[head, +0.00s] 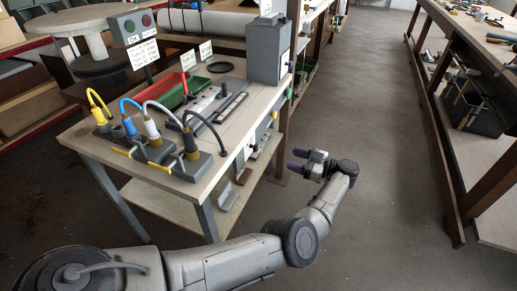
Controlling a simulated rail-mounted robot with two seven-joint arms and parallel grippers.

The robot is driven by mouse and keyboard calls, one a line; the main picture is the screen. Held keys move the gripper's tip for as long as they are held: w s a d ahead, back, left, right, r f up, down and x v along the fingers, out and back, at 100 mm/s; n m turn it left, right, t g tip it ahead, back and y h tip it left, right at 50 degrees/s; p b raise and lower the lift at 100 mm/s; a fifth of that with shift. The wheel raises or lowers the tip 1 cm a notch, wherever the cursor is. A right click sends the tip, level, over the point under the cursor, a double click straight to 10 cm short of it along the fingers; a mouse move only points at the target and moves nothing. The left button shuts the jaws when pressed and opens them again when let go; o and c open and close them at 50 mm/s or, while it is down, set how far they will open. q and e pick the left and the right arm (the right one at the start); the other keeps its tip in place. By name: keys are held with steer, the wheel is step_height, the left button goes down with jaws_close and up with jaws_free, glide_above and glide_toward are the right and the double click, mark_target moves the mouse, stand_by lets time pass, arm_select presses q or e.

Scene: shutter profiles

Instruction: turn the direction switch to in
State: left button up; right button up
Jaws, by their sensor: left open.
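My left gripper (298,160) is open and empty, with two purple fingertips pointing left. It hangs over the aisle, to the right of the workbench (225,148) and apart from it. A direction switch cannot be made out for certain. Small fittings (262,139) sit along the bench's right edge, too small to identify. A tall grey box (268,50) stands at the bench's far right end, with a small blue part (291,66) on its right side. Any setting or lettering of a switch is unreadable here. My right gripper is out of view.
Grey connector blocks with yellow, blue, white and dark cables (155,150) crowd the near end of the bench. Another bench (490,40) stands right; the aisle floor is clear.

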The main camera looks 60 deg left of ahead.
mark_target(254, 147)
arm_select(q)
steer(key=s+a+m+b, duration=0.1)
steer(key=s+a+b, duration=0.2)
steer(key=s+a, duration=0.5)
steer(key=shift+s+a, duration=0.2)
steer(key=shift+a, duration=1.25)
steer(key=c, duration=0.9)
